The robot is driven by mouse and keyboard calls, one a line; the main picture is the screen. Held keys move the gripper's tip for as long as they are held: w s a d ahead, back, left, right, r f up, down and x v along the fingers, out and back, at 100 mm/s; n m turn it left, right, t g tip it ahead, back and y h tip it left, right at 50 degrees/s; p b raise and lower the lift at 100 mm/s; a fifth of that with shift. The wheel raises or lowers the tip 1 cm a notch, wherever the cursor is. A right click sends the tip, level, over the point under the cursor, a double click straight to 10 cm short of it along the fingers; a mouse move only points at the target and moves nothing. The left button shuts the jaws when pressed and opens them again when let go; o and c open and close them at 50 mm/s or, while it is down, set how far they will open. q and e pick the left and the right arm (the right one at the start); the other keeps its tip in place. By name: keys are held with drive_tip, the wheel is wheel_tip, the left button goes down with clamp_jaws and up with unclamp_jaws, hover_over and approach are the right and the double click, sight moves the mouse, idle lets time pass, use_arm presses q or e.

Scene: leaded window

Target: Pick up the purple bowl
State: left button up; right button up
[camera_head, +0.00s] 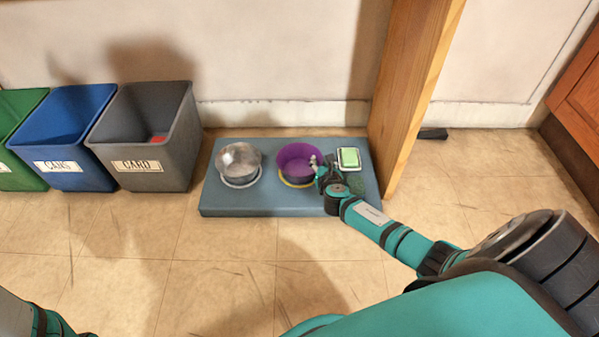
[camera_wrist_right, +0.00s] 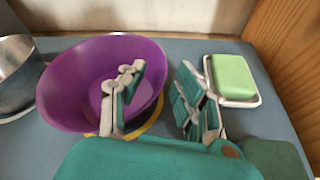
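The purple bowl (camera_head: 296,157) stands on the right half of a low blue-grey platform (camera_head: 262,205), partly over a yellow ring or dish (camera_head: 288,183). It fills the left of the right wrist view (camera_wrist_right: 75,75). My right gripper (camera_head: 323,163) is at the bowl's right side. In the right wrist view the gripper (camera_wrist_right: 160,78) is open, one finger inside the bowl and the other outside its right rim. The rim lies between the fingers; I cannot tell whether they touch it. My left gripper is out of view.
A metal bowl (camera_head: 239,160) stands left of the purple one. A green block in a white dish (camera_head: 348,158) is close to the right. A wooden post (camera_head: 408,95) rises at the platform's right edge. Grey (camera_head: 150,145) and blue (camera_head: 65,140) bins stand left.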

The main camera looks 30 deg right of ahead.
drive_tip(key=shift+b+x, duration=0.45)
drive_tip(key=shift+x, duration=0.7)
clamp_jaws()
